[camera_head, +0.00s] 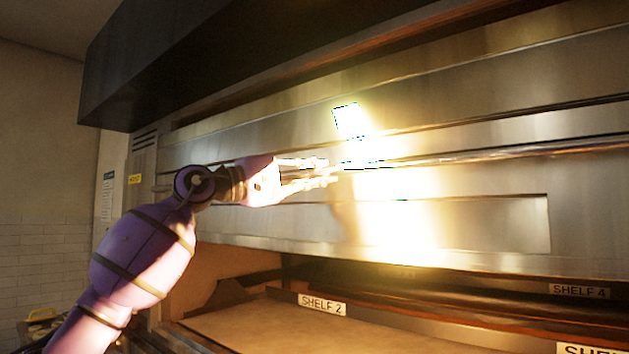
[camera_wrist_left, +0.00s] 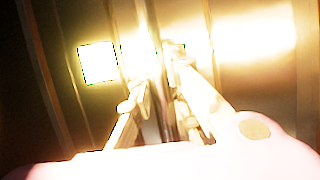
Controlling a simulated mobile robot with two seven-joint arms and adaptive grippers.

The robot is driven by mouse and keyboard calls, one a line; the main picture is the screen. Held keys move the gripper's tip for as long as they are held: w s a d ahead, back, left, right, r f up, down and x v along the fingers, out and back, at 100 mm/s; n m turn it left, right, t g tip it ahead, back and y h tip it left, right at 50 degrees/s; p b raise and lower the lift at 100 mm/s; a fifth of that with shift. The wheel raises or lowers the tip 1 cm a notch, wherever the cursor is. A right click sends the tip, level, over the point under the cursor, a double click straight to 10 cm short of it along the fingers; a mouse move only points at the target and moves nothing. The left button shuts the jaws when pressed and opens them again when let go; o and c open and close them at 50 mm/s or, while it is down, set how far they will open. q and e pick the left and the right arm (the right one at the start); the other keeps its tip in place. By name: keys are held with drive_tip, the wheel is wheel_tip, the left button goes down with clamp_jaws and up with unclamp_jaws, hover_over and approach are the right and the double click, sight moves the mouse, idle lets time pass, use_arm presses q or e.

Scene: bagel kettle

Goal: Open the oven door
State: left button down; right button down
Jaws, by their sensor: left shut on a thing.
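The oven is a wide steel unit across the head view, and its door (camera_head: 490,222) is a long metal panel with bright glare on its middle. A long horizontal handle bar (camera_head: 500,154) runs along the door front. My left gripper (camera_head: 329,173) reaches in from the left and is shut on the handle bar. In the left wrist view the bar (camera_wrist_left: 163,112) passes between the two fingers of the gripper (camera_wrist_left: 160,98). The glare washes out the exact contact. The door looks shut, with no gap visible. My right gripper is in neither view.
A dark hood (camera_head: 200,60) overhangs the oven. Below the door are open shelves with labels, including a "SHELF 2" label (camera_head: 322,305) and a "SHELF 4" label (camera_head: 578,291). A wall (camera_head: 45,185) stands at the left.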

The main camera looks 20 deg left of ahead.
use_arm(q)
drive_tip(key=shift+f, duration=0.15)
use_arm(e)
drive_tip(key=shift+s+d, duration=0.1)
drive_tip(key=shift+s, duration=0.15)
use_arm(q)
drive_tip(key=c, duration=1.7)
unclamp_jaws()
drive_tip(key=shift+o, duration=0.2)
drive_tip(key=v, duration=1.2)
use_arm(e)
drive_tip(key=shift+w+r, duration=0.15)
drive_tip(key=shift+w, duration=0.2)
